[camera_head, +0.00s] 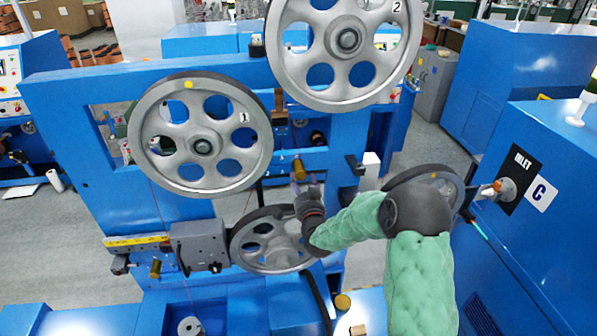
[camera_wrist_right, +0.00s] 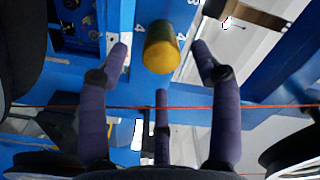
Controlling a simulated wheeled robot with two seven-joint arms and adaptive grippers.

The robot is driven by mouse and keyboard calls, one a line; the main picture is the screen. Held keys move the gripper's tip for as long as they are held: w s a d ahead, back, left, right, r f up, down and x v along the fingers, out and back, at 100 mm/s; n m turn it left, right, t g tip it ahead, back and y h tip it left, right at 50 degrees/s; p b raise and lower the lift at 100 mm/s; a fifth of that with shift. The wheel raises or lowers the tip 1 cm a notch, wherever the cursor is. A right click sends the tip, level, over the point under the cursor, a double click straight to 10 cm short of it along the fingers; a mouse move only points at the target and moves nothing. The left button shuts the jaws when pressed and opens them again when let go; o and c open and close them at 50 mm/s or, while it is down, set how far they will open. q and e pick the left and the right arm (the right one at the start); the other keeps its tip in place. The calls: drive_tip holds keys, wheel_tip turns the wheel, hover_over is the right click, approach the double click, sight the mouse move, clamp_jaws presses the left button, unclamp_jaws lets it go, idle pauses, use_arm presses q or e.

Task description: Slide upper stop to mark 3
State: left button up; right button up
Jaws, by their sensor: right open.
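A brass-coloured round knob (camera_head: 299,168), which looks like the upper stop, projects from the blue frame below and between pulleys 1 and 2. In the right wrist view the yellow-ended knob (camera_wrist_right: 161,52) is ahead of the fingers, between their tips and not clasped. Small white digits beside it are partly seen; one looks like a 4, and I cannot clearly read mark 3. My right gripper (camera_head: 306,186) has its purple fingers spread just below the knob; they also show apart in the wrist view (camera_wrist_right: 160,62). My left gripper is out of view.
Large grey spoked pulleys 1 (camera_head: 202,146) and 2 (camera_head: 347,40) stand above. A lower pulley (camera_head: 268,247) is partly behind my right arm. An orange-red cord (camera_wrist_right: 265,106) crosses the wrist view.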

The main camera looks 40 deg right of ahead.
sight(299, 177)
drive_tip(key=shift+p+x, duration=0.6)
drive_tip(key=shift+x, duration=1.9)
clamp_jaws()
